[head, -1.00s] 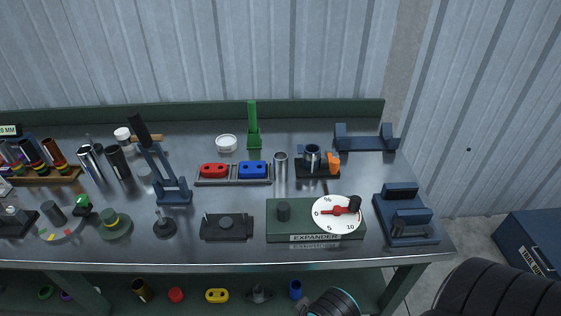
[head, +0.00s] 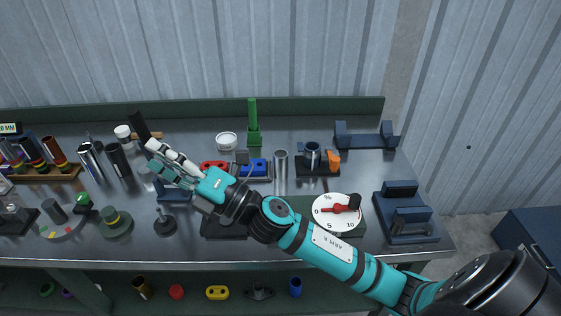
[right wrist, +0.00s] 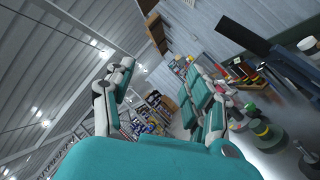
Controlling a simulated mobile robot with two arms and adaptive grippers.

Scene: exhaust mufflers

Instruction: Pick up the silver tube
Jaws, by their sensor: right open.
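A silver tube (head: 281,164) stands upright on the metal bench, just right of the blue block. Another shiny silver tube (head: 90,160) stands at the left beside a black tube (head: 118,159), so I cannot tell which one the task names. My right gripper (head: 160,161) is open and empty above the bench, in front of the dark blue lever press (head: 172,193). It points left, with the black tube beyond its tips and the middle silver tube behind it to the right. The right wrist view shows its two fingers spread (right wrist: 158,95). My left gripper is not in view.
My right arm crosses the bench, hiding part of the expander base and its neighbours. A dial (head: 336,213) lies near the front edge.

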